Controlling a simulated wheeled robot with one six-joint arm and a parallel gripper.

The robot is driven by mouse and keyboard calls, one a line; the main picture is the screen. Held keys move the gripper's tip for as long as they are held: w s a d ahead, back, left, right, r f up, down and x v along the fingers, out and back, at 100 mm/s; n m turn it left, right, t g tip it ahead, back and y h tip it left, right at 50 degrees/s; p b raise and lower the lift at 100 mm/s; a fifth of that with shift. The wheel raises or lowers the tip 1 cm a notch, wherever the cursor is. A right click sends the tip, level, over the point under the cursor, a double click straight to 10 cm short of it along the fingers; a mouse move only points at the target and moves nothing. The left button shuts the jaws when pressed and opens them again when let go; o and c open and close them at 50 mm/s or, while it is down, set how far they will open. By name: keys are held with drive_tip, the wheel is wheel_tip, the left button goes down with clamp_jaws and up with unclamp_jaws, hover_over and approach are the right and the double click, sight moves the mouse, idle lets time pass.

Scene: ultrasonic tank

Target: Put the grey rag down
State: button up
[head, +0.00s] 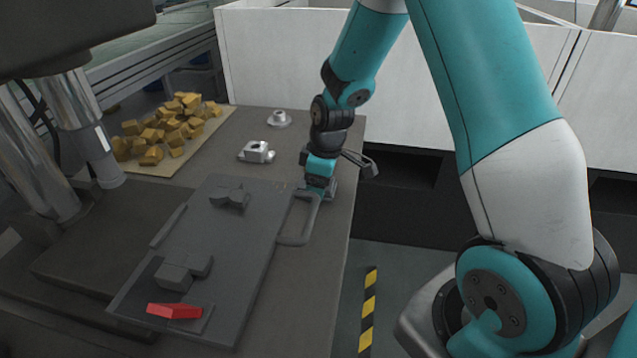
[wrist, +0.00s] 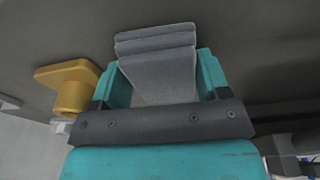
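The grey rag (wrist: 160,70), folded in layers, sits between the two teal fingers of my gripper (wrist: 160,80) in the wrist view and fills the gap between them. In the head view my gripper (head: 319,180) points down at the right edge of the grey table (head: 310,245), just beyond the handle of a dark grey plate. Only a small grey bit of the rag (head: 332,188) seems to show there. I cannot tell whether the rag touches the table.
The dark plate (head: 215,235) carries grey blocks and a red piece (head: 174,311). Its handle (head: 297,238) is close to my gripper. Silver parts (head: 257,152) stand to the left. A yellow flanged part (wrist: 72,88) is beside my gripper in the wrist view. Yellow blocks (head: 170,128) lie behind.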

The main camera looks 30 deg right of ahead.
drive_tip(key=shift+o, duration=1.4)
drive_tip(key=shift+s+f, duration=0.2)
drive_tip(key=shift+f, duration=0.2)
drive_tip(key=shift+s+a, duration=0.1)
drive_tip(key=shift+a+f, duration=0.1)
drive_tip(key=shift+r, duration=0.4)
wheel_tip(320, 180, up, 17)
drive_tip(key=d, duration=0.1)
drive_tip(key=s+a+r+y, duration=0.1)
drive_tip(key=s+a, duration=0.8)
drive_tip(key=s, duration=0.2)
drive_tip(key=s+a+r+m+g+y, duration=0.1)
drive_tip(key=s+a+r+y, duration=0.1)
drive_tip(key=s+a, duration=0.7)
drive_tip(key=s, duration=0.3)
drive_tip(key=shift+s+a+m+p, duration=0.2)
drive_tip(key=shift+a+m+p, duration=0.05)
drive_tip(key=shift+m+p, duration=0.05)
